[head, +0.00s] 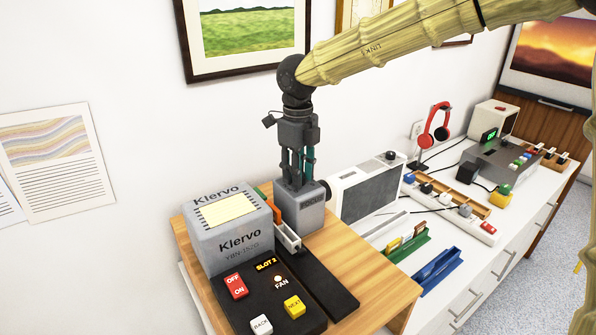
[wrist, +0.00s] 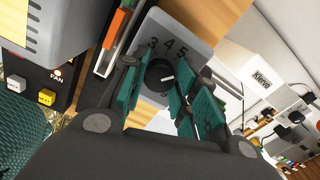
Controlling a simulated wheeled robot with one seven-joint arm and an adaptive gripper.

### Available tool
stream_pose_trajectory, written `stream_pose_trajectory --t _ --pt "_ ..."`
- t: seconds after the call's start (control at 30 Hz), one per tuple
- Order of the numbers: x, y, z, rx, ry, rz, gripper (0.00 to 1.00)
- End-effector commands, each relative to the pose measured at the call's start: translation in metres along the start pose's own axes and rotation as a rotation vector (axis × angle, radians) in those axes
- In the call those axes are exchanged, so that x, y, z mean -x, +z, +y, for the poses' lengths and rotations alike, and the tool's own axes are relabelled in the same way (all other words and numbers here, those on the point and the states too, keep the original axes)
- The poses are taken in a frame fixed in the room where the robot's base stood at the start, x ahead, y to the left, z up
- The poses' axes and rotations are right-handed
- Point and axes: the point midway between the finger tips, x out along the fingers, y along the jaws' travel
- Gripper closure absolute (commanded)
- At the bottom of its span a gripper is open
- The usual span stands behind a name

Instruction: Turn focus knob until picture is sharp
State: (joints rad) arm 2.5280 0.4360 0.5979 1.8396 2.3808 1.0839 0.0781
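The focus knob (wrist: 160,76) is a round black dial on the grey housing in the wrist view. The marks 3, 4 and 5 arc above it, and a white pointer line faces right. My gripper (wrist: 160,88) has its teal fingers apart on either side of the knob; contact is unclear. In the head view my gripper (head: 298,185) points down at the grey housing (head: 300,210) and hides the knob. The grey Klervo projector (head: 228,232) stands to its left. A sunset picture (head: 552,52) shows on the screen at top right; its detail looks soft.
A black control panel (head: 270,295) with red, white and yellow buttons lies before the projector. A white-and-grey box (head: 368,190) stands right of the housing. A framed landscape (head: 243,35) hangs behind.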

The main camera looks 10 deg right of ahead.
Motion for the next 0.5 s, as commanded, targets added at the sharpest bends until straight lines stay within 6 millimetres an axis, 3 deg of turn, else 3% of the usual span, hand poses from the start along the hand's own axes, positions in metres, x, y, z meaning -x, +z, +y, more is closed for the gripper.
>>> stream_pose_trajectory --t 0.5 --pt "0.0061 0.0004 -0.0003 0.11 0.002 -0.001 0.94"
